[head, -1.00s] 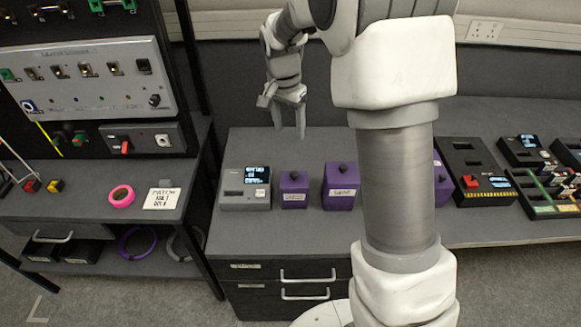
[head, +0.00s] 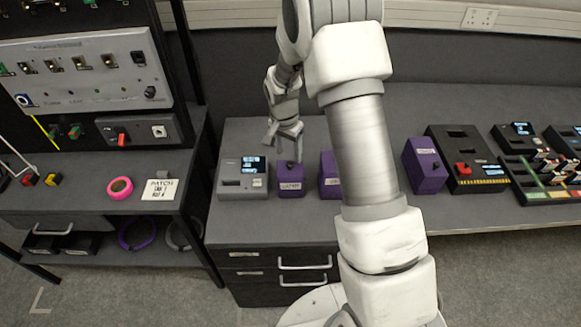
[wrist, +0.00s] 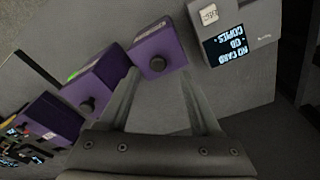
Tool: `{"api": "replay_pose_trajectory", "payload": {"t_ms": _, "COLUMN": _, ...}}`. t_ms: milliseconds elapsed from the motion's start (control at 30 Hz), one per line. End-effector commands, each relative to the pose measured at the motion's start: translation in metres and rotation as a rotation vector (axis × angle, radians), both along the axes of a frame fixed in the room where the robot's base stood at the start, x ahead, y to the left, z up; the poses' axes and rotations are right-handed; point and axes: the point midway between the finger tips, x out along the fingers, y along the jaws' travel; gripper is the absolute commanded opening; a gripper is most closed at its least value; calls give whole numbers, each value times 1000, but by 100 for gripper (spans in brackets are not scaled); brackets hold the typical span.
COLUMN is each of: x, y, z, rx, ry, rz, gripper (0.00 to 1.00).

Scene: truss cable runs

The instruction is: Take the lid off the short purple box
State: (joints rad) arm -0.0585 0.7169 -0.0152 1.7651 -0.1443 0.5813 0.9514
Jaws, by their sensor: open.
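Three purple boxes with dark knobs on top stand on the grey counter. The leftmost, apparently the shortest, is the short purple box (head: 290,182); its lid is on and its label faces front. In the wrist view this box (wrist: 160,45) lies just beyond my fingertips, its knob between their lines. My gripper (head: 285,148) is open and empty, pointing down above and slightly behind the box in the head view. The wrist view shows the gripper's spread fingers (wrist: 160,74). Whether they are level with the knob I cannot tell.
A grey device with a screen (head: 243,178) stands close left of the short box. A second purple box (head: 328,172) stands close right, partly hidden by my arm. A third purple box (head: 426,168) and a black panel (head: 465,150) are farther right.

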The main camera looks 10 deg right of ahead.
Motion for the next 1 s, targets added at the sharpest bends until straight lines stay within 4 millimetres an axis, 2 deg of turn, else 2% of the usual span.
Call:
{"api": "replay_pose_trajectory", "payload": {"t_ms": 200, "x": 0, "y": -4, "z": -30, "rx": 1, "ry": 5, "rz": 1, "gripper": 65}}
{"api": "replay_pose_trajectory", "payload": {"t_ms": 300, "x": 1, "y": -5, "z": -38, "rx": 0, "ry": 3, "rz": 1, "gripper": 65}}
{"api": "replay_pose_trajectory", "payload": {"t_ms": 600, "x": 2, "y": -5, "z": -41, "rx": 0, "ry": 1, "rz": 1, "gripper": 65}}
{"api": "replay_pose_trajectory", "payload": {"t_ms": 900, "x": 2, "y": -5, "z": -41, "rx": 0, "ry": 1, "rz": 1, "gripper": 11}}
{"api": "replay_pose_trajectory", "payload": {"t_ms": 967, "x": 2, "y": -5, "z": -41, "rx": 0, "ry": 1, "rz": 1, "gripper": 0}}
{"api": "replay_pose_trajectory", "payload": {"t_ms": 1000, "x": 2, "y": -5, "z": -41, "rx": 0, "ry": 1, "rz": 1, "gripper": 0}}
